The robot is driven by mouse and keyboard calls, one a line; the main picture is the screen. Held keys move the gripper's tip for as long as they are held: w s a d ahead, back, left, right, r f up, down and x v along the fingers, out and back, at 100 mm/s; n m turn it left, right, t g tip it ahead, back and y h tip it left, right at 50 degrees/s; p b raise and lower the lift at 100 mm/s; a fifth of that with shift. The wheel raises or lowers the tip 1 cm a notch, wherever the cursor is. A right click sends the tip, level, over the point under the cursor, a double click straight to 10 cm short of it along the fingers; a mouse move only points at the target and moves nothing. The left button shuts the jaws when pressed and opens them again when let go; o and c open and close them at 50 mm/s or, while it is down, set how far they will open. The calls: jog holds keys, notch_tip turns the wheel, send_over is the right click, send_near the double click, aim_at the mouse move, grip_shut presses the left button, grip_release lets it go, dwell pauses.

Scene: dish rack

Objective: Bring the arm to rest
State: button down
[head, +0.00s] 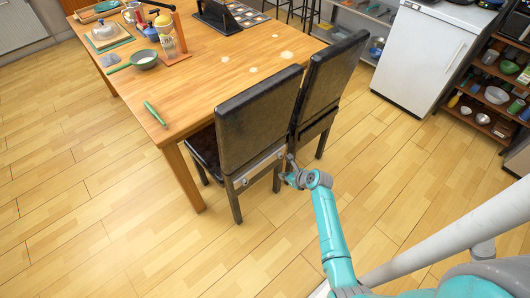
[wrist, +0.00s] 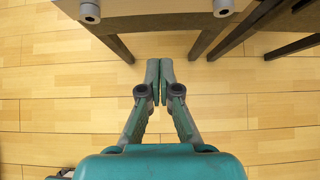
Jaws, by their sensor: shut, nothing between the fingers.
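My gripper (wrist: 159,72) shows in the wrist view with its two fingers together and nothing between them. It points toward the floor (wrist: 50,90) close to the chairs. In the head view my teal arm reaches out from the lower right, and its end is right beside the lower back of the near black chair (head: 257,112).
A second black chair (head: 330,80) stands close beside the first. The wooden table (head: 205,85) holds a green-handled thing (head: 154,113), a pan (head: 144,60) and several dishes. A white cabinet (head: 425,55) and a shelf (head: 492,95) stand at right. Floor at lower left is clear.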

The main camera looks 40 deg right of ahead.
jog(key=shift+a, duration=0.1)
jog(key=s+a+r+n+t+h, duration=0.1)
jog(key=s+a+r+n+h, duration=0.15)
jog(key=s+a+n, duration=1.45)
jog(key=s+a+r+n+t+y, duration=0.1)
jog(key=s+a+r+n, duration=0.3)
jog(key=s+r+n, duration=0.5)
jog(key=s+a+r+n+t+y, duration=0.1)
jog(key=s+a+r+n+t, duration=0.2)
jog(key=s+r+n, duration=0.6)
jog(key=s+a+r, duration=0.1)
jog(key=s+r, duration=0.2)
jog(key=r, duration=0.7)
jog(key=shift+a+n+t, duration=0.3)
jog(key=shift+t, duration=0.1)
